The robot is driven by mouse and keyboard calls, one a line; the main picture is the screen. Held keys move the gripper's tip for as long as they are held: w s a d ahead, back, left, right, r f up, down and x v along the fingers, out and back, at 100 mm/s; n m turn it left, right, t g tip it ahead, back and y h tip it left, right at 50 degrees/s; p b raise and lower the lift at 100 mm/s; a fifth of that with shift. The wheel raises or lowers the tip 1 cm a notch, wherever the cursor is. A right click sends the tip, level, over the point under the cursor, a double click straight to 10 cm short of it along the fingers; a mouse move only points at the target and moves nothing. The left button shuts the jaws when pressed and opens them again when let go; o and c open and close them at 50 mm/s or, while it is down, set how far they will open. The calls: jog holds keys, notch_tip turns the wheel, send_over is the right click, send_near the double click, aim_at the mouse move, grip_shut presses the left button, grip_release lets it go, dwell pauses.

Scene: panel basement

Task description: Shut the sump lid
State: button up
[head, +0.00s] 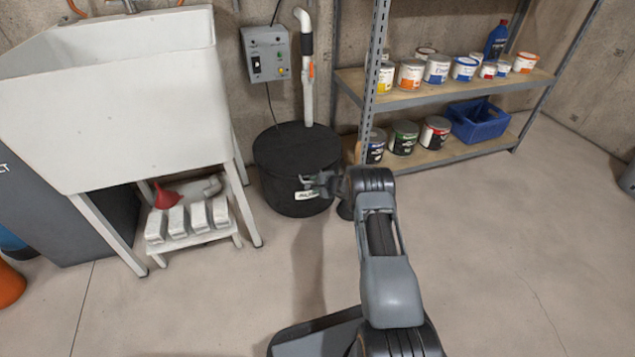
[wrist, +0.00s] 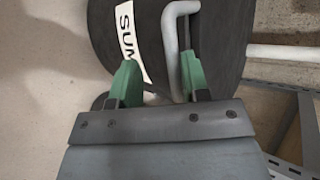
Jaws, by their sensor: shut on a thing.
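The black round sump (head: 290,196) stands on the floor between the sink and the shelf. Its dark lid (head: 292,146) looks nearly level on top; I cannot tell whether a gap is left at the rim. A white "SUMP" label (wrist: 128,32) shows on the dark surface in the wrist view. My gripper (head: 318,184) is at the sump's front right edge. In the wrist view my gripper (wrist: 158,82) has its green fingers either side of a grey bent handle (wrist: 172,48), and is shut on it. The handle's lower end is partly hidden.
A white sink (head: 115,110) and low stool (head: 200,228) stand left. A metal shelf (head: 470,85) with cans stands right. The floor at right is clear.

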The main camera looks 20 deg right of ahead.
jog(key=shift+o, duration=0.5)
jog(key=shift+s+f, duration=0.3)
jog(key=shift+f, duration=0.2)
jog(key=p+v, duration=0.5)
jog(key=v, duration=0.9)
jog(key=shift+w+r, duration=0.25)
jog(key=shift+r, duration=0.05)
jog(key=shift+a, duration=0.1)
